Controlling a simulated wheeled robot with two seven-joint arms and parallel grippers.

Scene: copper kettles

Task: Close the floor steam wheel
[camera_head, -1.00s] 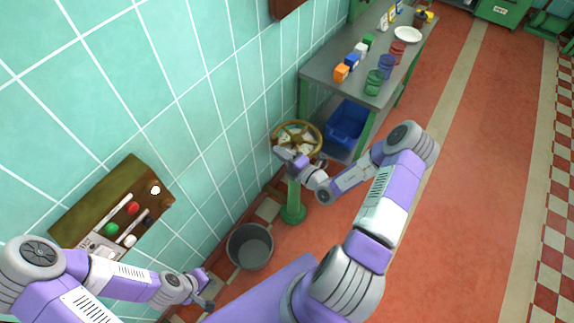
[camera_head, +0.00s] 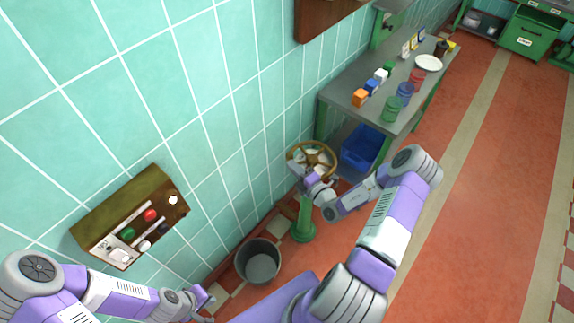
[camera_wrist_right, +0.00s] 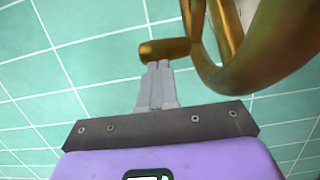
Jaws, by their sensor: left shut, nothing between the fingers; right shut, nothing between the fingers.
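The steam wheel (camera_head: 313,157) is a brass handwheel with spokes on a green floor pedestal (camera_head: 304,222), beside the tiled wall. My right gripper (camera_head: 301,171) is shut and empty at the wheel's near left side, in front of part of it. In the right wrist view, the closed fingertips (camera_wrist_right: 158,66) are right at a short brass handle (camera_wrist_right: 165,49) beside the curved wheel rim (camera_wrist_right: 228,75). They look in contact with it or very close, but do not grip it. My left gripper (camera_head: 208,306) is shut and empty, low at the lower left, away from the wheel.
A grey bucket (camera_head: 258,261) stands on the floor near the pedestal. Red floor at right is open.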

